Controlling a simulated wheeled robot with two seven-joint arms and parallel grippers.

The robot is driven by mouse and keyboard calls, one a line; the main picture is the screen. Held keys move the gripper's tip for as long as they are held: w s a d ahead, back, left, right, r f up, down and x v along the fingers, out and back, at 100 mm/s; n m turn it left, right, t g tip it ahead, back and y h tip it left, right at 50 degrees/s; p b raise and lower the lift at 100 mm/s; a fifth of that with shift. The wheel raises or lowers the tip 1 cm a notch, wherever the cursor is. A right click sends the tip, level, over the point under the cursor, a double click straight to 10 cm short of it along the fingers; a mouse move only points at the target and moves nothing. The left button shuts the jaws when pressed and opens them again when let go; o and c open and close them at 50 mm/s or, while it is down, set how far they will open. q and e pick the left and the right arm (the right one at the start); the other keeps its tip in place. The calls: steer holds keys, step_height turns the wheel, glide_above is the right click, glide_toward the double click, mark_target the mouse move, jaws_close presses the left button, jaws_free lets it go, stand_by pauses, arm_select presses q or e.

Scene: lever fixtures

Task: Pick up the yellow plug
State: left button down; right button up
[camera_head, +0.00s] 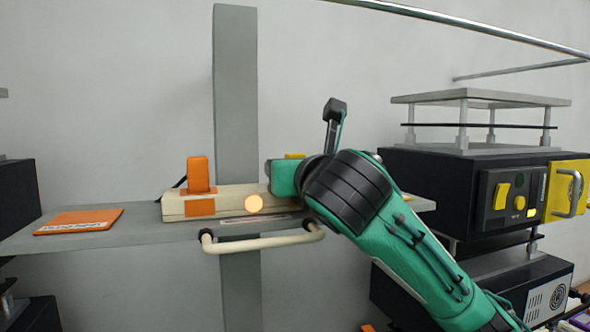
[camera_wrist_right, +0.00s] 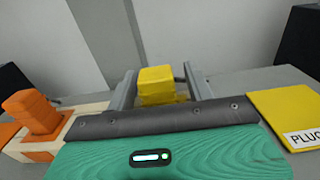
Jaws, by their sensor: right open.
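The yellow plug (camera_wrist_right: 157,82) stands upright in the power strip, between the two grey fingers of my right gripper (camera_wrist_right: 158,76) in the right wrist view. The fingers are open, one on each side, with gaps visible. In the head view only a bit of the yellow plug's top (camera_head: 295,156) shows behind my right gripper's green body (camera_head: 284,178). The plug's lower part is hidden by the gripper body. My left gripper is not in view.
An orange plug (camera_head: 198,174) stands in the cream power strip (camera_head: 234,199), left of my gripper. An orange plate (camera_head: 80,221) lies on the grey shelf (camera_head: 125,236); a labelled yellow plate (camera_wrist_right: 287,108) lies right. A cream handle (camera_head: 262,243) juts out below. Black equipment (camera_head: 440,185) stands right.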

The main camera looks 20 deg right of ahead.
steer(key=shift+s, duration=0.1)
steer(key=c, duration=1.1)
steer(key=shift+r, duration=0.15)
